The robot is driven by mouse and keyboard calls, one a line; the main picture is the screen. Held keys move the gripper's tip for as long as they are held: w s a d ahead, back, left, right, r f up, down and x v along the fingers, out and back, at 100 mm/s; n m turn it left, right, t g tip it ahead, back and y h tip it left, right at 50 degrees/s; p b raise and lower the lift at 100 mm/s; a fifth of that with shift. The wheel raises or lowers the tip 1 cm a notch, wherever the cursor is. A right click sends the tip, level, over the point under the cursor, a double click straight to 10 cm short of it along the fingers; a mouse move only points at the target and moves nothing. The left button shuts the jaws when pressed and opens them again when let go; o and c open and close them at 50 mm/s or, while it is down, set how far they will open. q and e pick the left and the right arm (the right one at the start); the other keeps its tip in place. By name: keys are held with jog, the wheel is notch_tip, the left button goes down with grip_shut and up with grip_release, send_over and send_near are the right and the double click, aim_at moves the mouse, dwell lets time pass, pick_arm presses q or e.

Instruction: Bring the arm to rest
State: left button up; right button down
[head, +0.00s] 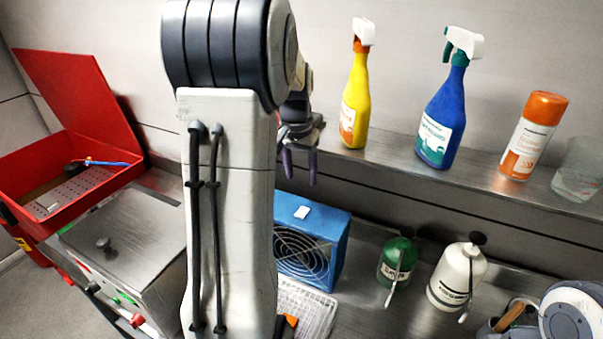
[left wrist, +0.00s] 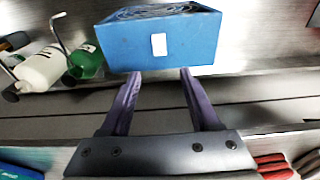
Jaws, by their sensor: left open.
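My left arm rises through the middle of the head view and hides part of the bench behind it. My left gripper (head: 300,172) hangs below the wrist with its purple fingers apart, near the shelf edge and above the blue fan box (head: 318,232). In the left wrist view the open fingers (left wrist: 159,76) have nothing between them. The blue box (left wrist: 180,40) with its white label shows beyond the fingertips. My right gripper is not in view.
The shelf (head: 395,168) holds a yellow spray bottle (head: 356,95), a blue spray bottle (head: 442,115), an orange-capped can (head: 532,137) and a clear cup (head: 578,170). Below stand a green bottle (head: 396,262) and a white bottle (head: 455,278). An open red toolbox (head: 115,182) is left.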

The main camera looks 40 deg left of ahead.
pick_arm(q)
jog(key=s+d+f+m+h+b, duration=0.1)
jog(key=s+d+f+m+b, duration=0.15)
jog(key=d, duration=0.95)
jog(key=s+d+f+m+b, duration=0.2)
jog(key=d+f+m, duration=0.1)
jog(key=d, duration=0.8)
jog(key=s+d+f+m+b, duration=0.2)
jog(key=s+d, duration=0.3)
jog(key=s, duration=0.3)
jog(key=s+d+f+m+g+b, duration=0.1)
jog(key=s+d+f+m+b, duration=0.1)
jog(key=s+d+f, duration=0.2)
jog(key=s+d, duration=0.2)
jog(key=s, duration=0.2)
jog(key=shift+s+f+g, duration=0.2)
jog(key=shift+s+g, duration=0.1)
jog(key=shift+s, duration=0.1)
jog(key=shift+m, duration=0.25)
